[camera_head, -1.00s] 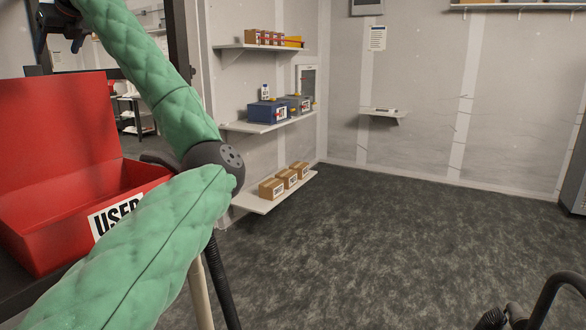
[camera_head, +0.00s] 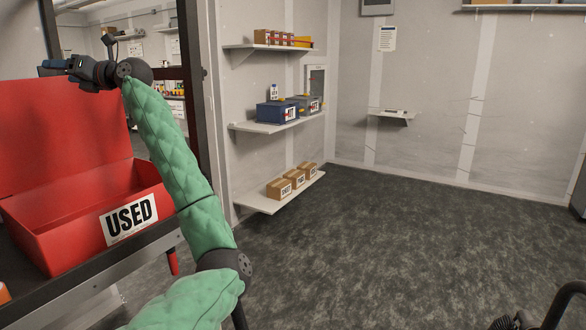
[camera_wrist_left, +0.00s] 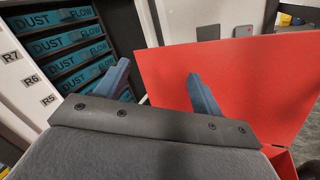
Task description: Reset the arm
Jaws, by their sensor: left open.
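My left arm, in a green quilted sleeve, reaches up at the left of the head view. Its gripper (camera_head: 56,67) is raised in front of the upper edge of the open red box's lid. In the left wrist view the gripper (camera_wrist_left: 158,80) is open, with two blue-grey fingers apart and nothing between them. The red box (camera_head: 95,215) with a "USED" label stands on a dark bench, and its visible inside looks empty. Its red lid also shows in the left wrist view (camera_wrist_left: 245,75). My right gripper is not in view.
A rack of "DUST FLOW" boxes (camera_wrist_left: 68,47) shows in the left wrist view. Wall shelves hold cartons (camera_head: 285,183) and a blue case (camera_head: 277,112). The dark floor (camera_head: 400,240) in the middle is clear.

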